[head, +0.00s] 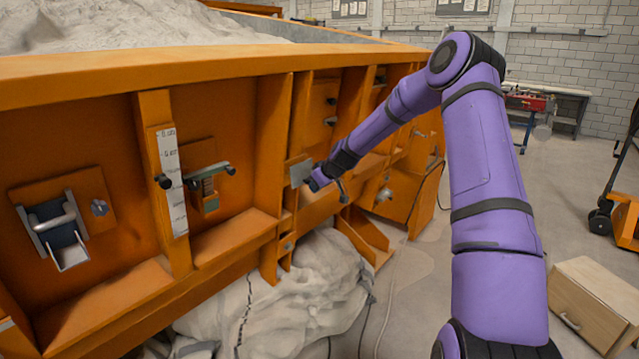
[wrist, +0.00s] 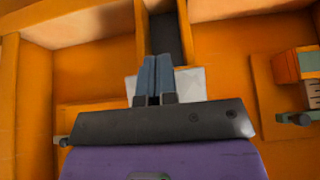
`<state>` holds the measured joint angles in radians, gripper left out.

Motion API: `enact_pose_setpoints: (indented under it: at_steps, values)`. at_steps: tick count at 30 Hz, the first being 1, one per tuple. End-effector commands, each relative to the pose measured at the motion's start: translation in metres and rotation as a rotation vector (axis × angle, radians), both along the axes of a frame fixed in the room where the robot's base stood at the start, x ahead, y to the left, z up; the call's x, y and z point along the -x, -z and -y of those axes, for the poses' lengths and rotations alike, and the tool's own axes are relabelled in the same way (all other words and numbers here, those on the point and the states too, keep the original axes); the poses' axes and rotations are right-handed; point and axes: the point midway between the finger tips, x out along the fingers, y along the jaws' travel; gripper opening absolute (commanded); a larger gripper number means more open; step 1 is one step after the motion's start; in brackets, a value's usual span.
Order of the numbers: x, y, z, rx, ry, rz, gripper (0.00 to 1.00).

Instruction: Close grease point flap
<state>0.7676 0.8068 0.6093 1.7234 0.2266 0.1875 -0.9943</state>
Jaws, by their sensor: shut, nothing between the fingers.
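A small light grey plate (head: 299,172), which looks like the grease point flap, is on the orange side frame in the head view. In the wrist view the pale plate (wrist: 192,86) shows behind my fingers, partly covered by them and the gripper body. My gripper (wrist: 155,60) is shut and empty, its two blue-grey fingers together in front of the plate. Whether the fingertips touch the plate cannot be told. In the head view the end of my arm is right beside the plate, and the fingers are not clear there. The plate's hinge and its exact angle are hidden.
The orange frame has upright ribs around the plate. A white sack (head: 300,300) lies below. A wooden box (head: 592,305) stands at the right.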

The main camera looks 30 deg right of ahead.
Motion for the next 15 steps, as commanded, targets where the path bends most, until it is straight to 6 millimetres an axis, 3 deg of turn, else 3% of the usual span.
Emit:
enact_pose_setpoints:
  at_steps: [15]
  values:
    - [-0.019,0.016,-0.006,-0.033,0.002,0.079,0.00]
